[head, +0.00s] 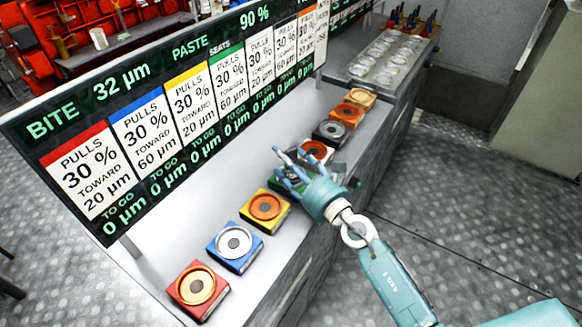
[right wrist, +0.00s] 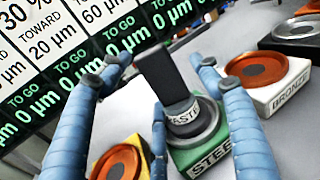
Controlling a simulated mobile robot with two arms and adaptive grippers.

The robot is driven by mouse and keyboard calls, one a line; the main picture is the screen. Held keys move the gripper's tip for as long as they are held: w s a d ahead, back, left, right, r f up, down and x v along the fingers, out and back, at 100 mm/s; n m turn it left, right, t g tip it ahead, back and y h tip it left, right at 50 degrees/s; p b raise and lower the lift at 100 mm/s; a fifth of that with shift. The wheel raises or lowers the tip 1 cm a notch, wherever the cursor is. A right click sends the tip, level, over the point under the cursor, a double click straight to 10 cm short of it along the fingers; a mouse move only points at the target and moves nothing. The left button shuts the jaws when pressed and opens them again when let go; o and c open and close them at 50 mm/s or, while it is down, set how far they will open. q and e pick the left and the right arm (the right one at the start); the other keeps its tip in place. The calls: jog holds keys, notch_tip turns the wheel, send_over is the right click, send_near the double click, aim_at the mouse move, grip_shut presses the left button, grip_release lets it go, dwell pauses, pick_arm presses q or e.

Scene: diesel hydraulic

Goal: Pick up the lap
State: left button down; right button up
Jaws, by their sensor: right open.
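A black upright handle (right wrist: 160,75) with a partly readable white label rises from a round dark plate on a green base marked STEEL (right wrist: 206,150). Which part is the lap I cannot tell for sure. My right gripper (right wrist: 175,85) is open. Its blue fingers are spread on both sides of the handle, apart from it as far as I can see. In the head view my right gripper (head: 292,168) is over the row of bases and hides most of the green one. My left gripper is not in view.
Red (head: 198,290), blue (head: 234,246) and yellow (head: 265,210) bases with round plates stand in front on the bench. A white base marked BRONZE (right wrist: 268,85) is beside the green one. A long display board (head: 180,110) stands close behind the row.

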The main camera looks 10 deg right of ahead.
jog(key=shift+s+r, duration=0.1)
jog(key=c, duration=1.6)
grip_shut()
jog(key=shift+r, duration=0.15)
